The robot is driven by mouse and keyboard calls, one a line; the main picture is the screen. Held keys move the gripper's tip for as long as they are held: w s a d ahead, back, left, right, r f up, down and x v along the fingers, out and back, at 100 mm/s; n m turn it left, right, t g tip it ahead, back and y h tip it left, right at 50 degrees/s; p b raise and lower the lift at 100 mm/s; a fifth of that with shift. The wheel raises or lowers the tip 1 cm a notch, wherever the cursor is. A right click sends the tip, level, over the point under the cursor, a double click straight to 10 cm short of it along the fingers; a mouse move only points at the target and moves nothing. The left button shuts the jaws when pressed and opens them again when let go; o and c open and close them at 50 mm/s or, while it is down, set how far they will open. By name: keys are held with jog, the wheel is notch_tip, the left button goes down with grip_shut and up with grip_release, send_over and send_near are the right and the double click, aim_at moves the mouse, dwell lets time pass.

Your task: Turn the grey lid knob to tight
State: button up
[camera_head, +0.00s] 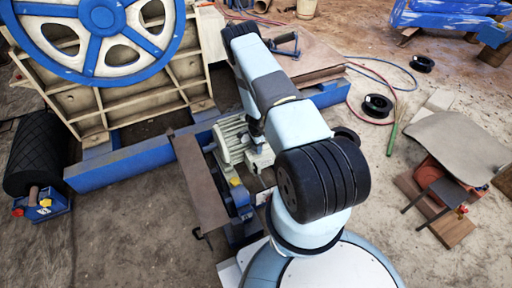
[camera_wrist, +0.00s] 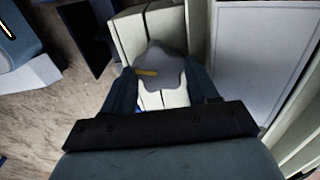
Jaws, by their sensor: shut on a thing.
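The grey lid knob (camera_wrist: 162,66) shows in the wrist view as a lobed, star-like knob with a yellow pointer bar on its left side. It sits on a cream box-like housing (camera_wrist: 129,34). My gripper (camera_wrist: 162,84) has a dark finger on each side of the knob and is shut on it. The knob's lower side and the exact finger contacts are partly hidden. In the head view my arm reaches over a cream motor-like unit (camera_head: 230,142), and the gripper and knob are too hidden there to make out.
The jaw crusher body (camera_head: 140,98) with a blue-rimmed flywheel (camera_head: 100,18) stands at upper left. A blue beam (camera_head: 120,168) runs beside the cream unit. Cable reels (camera_head: 377,105), hoses and a low table (camera_head: 455,138) lie to the right. Bare ground is at lower left.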

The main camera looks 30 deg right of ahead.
jog(key=shift+m, duration=1.1)
jog(key=o, duration=1.1)
jog(key=shift+r, duration=0.1)
jog(key=shift+c, duration=0.2)
jog(key=shift+w, duration=0.1)
